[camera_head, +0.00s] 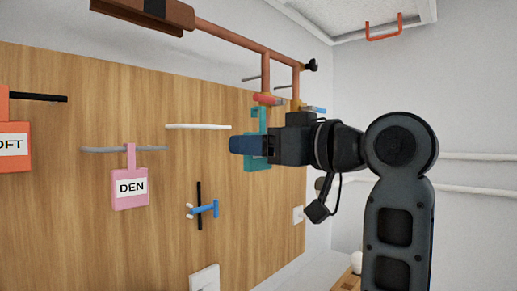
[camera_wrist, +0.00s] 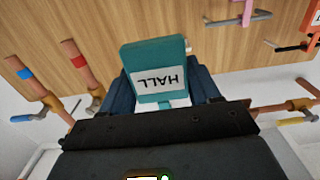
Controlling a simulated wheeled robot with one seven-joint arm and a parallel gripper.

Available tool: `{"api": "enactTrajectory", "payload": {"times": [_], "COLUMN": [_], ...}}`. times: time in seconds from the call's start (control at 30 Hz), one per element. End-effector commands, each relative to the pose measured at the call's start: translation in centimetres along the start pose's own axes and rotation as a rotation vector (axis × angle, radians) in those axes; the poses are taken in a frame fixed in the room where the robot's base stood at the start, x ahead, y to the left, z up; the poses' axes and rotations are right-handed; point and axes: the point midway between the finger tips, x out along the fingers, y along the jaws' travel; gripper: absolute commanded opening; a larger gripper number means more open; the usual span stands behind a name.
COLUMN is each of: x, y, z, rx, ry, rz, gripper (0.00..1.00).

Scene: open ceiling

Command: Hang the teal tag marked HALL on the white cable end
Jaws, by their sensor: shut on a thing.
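The teal HALL tag (camera_head: 257,165) is held in my gripper (camera_head: 240,146), in front of the wooden board, with its loop end up. In the wrist view the tag (camera_wrist: 157,55) stands between the dark blue fingers of my gripper (camera_wrist: 162,88), its HALL label upside down in that picture. The fingers are shut on it and cover part of it. The white cable end (camera_head: 198,127) sticks out bare from the board, left of and slightly above my gripper in the head view. The tag and the cable end appear apart. I cannot make out the cable end in the wrist view.
A pink DEN tag (camera_head: 129,188) hangs on a grey cable end (camera_head: 100,150). An orange tag (camera_head: 14,135) is by a black cable end (camera_head: 40,97). A blue fitting (camera_head: 205,210) sits below the white cable end. Copper pipe (camera_head: 230,38) runs above, with valves near my gripper.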

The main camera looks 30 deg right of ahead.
Motion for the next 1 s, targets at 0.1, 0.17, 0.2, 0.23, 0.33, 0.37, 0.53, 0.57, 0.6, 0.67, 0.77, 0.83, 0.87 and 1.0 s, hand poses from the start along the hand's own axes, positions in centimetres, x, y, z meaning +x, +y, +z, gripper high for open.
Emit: {"api": "enactTrajectory", "payload": {"times": [0.1, 0.17, 0.2, 0.23, 0.33, 0.37, 0.53, 0.57, 0.6, 0.67, 0.77, 0.83, 0.87, 1.0], "x": [0.0, 0.2, 0.3, 0.5, 1.1, 1.3, 2.5, 2.7, 3.0, 3.5, 4.2, 4.7, 4.9, 5.9], "y": [0.0, 0.0, 0.0, 0.0, 0.0, 0.0, -0.1, -0.1, -0.1, 0.0, 0.0, 0.0, 0.0, 0.0], "z": [0.0, 0.0, 0.0, 0.0, 0.0, 0.0, 0.0, 0.0, 0.0, 0.0, 0.0, 0.0, 0.0, 0.0], "rx": [0.0, 0.0, 0.0, 0.0, 0.001, 0.0, 0.0, 0.0, 0.0, 0.001, 0.0, 0.001, 0.0, 0.0], "ry": [0.0, 0.0, 0.0, 0.0, -0.001, -0.001, -0.001, -0.001, -0.001, -0.001, 0.0, -0.001, -0.001, -0.001], "rz": [0.001, 0.0, 0.0, 0.0, -0.001, -0.001, -0.002, -0.002, -0.001, -0.001, 0.0, 0.0, 0.0, -0.001], "gripper": [0.32, 0.32, 0.32, 0.32, 0.32, 0.32, 0.32, 0.32, 0.32, 0.32, 0.32, 0.32, 0.32, 0.32]}}
